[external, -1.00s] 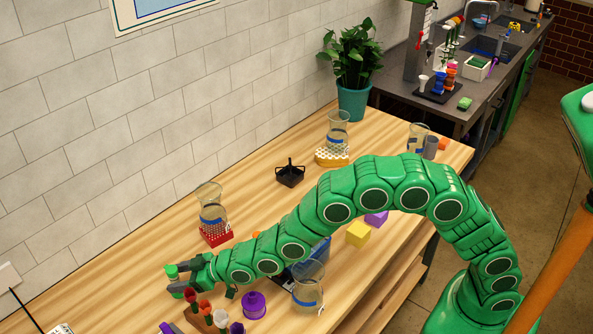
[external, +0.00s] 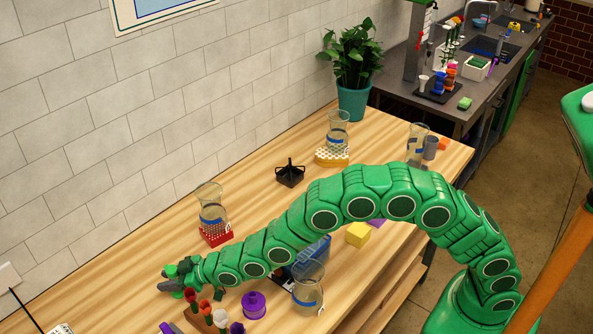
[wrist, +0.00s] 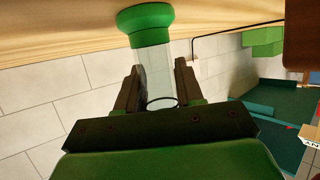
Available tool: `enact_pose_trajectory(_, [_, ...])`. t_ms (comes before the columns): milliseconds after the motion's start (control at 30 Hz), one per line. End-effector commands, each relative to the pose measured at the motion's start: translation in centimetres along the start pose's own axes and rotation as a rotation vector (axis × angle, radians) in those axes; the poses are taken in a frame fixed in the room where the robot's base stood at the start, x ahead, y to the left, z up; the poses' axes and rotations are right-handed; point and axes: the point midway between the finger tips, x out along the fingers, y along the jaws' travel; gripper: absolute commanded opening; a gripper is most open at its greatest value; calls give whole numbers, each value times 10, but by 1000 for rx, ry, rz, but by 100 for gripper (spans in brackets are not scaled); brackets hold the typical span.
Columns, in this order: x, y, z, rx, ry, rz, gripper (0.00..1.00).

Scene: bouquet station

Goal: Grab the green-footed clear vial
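The clear vial with its green foot (wrist: 147,25) shows in the wrist view. The foot is at the top of that picture, and the clear tube (wrist: 180,58) runs down from it between my two fingers. A dark rim shows near the palm. My gripper (wrist: 160,72) has its fingers apart, one on each side of the tube. I cannot tell whether both fingers press on it. In the external view, my gripper (external: 176,280) is at the table's left end, and something green shows between the fingers. The vial is small and partly hidden there.
Flowers in a wooden holder (external: 196,318) stand just below my gripper. A beaker on a red stand (external: 216,236) is behind my forearm. A purple object (external: 254,304) and a clear beaker (external: 308,292) are near the front edge. The table left of the red stand is clear.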

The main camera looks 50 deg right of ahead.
Motion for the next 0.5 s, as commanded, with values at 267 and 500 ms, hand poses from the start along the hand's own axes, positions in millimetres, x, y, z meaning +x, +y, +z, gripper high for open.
enact_pose_trajectory(267, [0,0,0,0,0,0,0])
enact_pose_trajectory(500, [-1,0,-2,0,0,0,0])
